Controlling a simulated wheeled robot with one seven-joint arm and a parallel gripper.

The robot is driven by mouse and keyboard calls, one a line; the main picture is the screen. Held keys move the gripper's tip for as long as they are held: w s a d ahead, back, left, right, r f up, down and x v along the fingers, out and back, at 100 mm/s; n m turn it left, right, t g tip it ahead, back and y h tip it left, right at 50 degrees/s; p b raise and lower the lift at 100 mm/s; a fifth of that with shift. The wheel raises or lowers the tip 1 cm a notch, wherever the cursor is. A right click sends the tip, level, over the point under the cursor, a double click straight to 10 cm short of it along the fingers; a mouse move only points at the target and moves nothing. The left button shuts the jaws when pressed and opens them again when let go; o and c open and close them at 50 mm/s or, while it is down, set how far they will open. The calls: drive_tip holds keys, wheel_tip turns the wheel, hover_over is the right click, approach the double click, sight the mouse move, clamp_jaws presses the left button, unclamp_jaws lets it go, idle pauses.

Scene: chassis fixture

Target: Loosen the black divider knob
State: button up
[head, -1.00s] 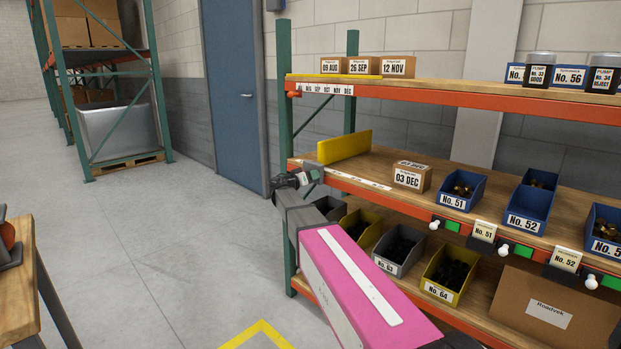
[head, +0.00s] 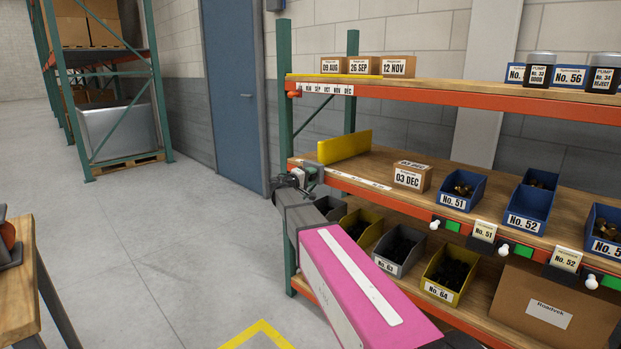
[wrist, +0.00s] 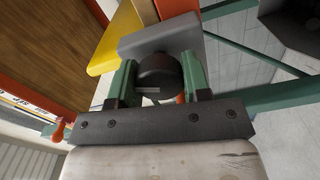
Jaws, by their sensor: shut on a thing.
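The black divider knob (wrist: 160,72) is round and dark, and sits between my gripper's two green fingers in the wrist view. My gripper (wrist: 159,84) is shut on it. The knob stands in front of a grey block (wrist: 140,42) beside the yellow divider (wrist: 112,45). In the head view the yellow divider (head: 344,147) stands upright on the left end of the middle shelf. My gripper (head: 312,174) is at that shelf's front edge there, and my own arm hides the knob.
A small 03 DEC carton (head: 410,178) sits right of the divider on the wooden shelf. Blue bins (head: 462,191) stand further right. Grey and yellow bins (head: 400,250) fill the lower shelf. A green rack post (head: 285,100) is close by on the left. The floor left of it is clear.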

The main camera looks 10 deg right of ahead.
drive_tip(key=n, duration=0.4)
idle(0.6)
drive_tip(key=o, duration=0.6)
drive_tip(key=shift+o, duration=0.2)
drive_tip(key=v, duration=1.1)
